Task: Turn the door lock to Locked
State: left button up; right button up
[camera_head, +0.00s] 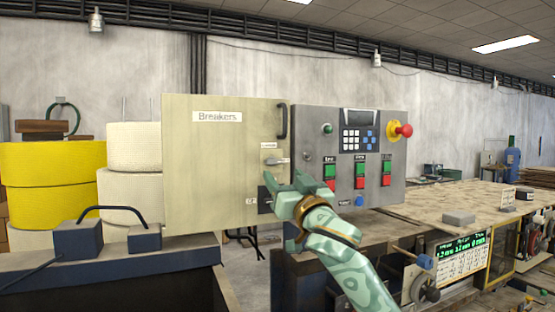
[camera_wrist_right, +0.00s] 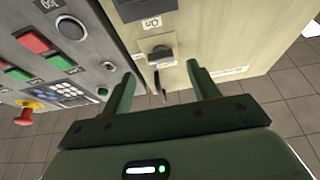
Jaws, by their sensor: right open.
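The door lock (camera_head: 272,161) is a small grey knob on the right edge of the beige Breakers door (camera_head: 222,165), with a small label above it. It also shows in the right wrist view as a lock knob (camera_wrist_right: 160,53) just beyond the fingers. My right gripper (camera_head: 284,182) is open and empty, just below and right of the lock, apart from it as far as I can tell. In the wrist view my right gripper's (camera_wrist_right: 162,72) two green fingers point toward the door, with the knob between their lines. The label text is too small to read. My left gripper is not seen.
A black switch (camera_head: 265,199) sits below the lock, and a dark door handle (camera_head: 282,121) above it. Right of the door is a grey control panel (camera_head: 325,118) with buttons, a keypad and a red emergency knob (camera_head: 404,130). A workbench (camera_head: 430,208) extends right.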

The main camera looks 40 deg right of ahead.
aim_at(276, 164)
jog(key=p+x, duration=0.1)
jog(key=x, duration=0.3)
jog(key=shift+r, duration=0.3)
jog(key=shift+w+d, duration=0.15)
jog(key=shift+w, duration=0.35)
jog(key=shift+c, duration=0.3)
jog(key=c, duration=0.9)
jog(key=shift+c, duration=0.2)
